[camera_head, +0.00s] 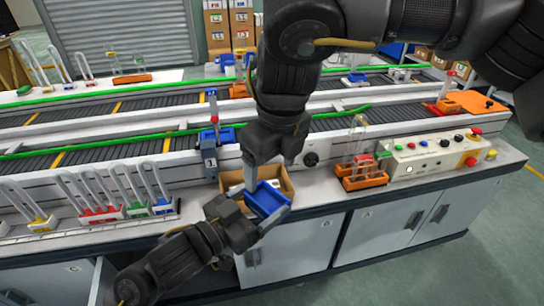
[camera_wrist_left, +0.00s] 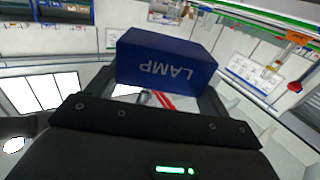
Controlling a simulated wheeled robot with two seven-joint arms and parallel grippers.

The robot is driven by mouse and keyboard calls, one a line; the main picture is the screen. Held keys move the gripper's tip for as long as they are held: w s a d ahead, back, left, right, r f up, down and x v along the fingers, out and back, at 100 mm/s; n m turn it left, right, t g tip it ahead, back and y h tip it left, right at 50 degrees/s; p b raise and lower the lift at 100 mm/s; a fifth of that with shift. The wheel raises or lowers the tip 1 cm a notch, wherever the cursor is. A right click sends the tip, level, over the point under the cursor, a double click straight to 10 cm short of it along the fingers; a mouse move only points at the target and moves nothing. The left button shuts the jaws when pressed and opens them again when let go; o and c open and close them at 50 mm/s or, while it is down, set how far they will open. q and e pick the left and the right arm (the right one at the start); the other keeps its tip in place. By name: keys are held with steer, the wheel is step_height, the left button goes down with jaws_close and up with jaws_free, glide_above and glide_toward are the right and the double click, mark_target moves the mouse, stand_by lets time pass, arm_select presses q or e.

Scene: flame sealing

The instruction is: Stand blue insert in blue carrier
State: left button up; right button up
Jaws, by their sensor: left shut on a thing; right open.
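My left gripper (camera_head: 250,210) is shut on a blue box (camera_head: 268,198), held tilted at the bench's front edge. In the left wrist view the box (camera_wrist_left: 167,60) fills the space between the fingers and reads "LAMP" upside down. My right gripper (camera_head: 254,184) is open, pointing down just behind the box; I cannot tell whether they touch. A blue carrier (camera_head: 218,136) marked 1 stands on the near conveyor, with a red-topped upright piece at it. A blue-based U-shaped glass piece (camera_head: 162,206) stands in the left rack; I cannot tell which piece is the blue insert.
A cardboard box (camera_head: 286,181) is behind the held box. Orange holders with glass tubes (camera_head: 362,178) and a control box (camera_head: 435,152) are to the right. Red, green and yellow-based pieces (camera_head: 98,212) fill the left rack. My right arm hides the middle of the conveyors.

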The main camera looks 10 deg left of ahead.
mark_target(266, 201)
steer(key=f, duration=0.6)
steer(key=w+a+f, duration=0.1)
steer(key=f, duration=0.2)
steer(key=shift+a+f, duration=0.1)
steer(key=shift+f, duration=0.3)
steer(key=shift+c, duration=0.5)
steer(key=c, duration=0.9)
arm_select(q)
steer(key=o, duration=1.1)
steer(key=shift+c, duration=0.2)
arm_select(e)
steer(key=shift+c, duration=0.8)
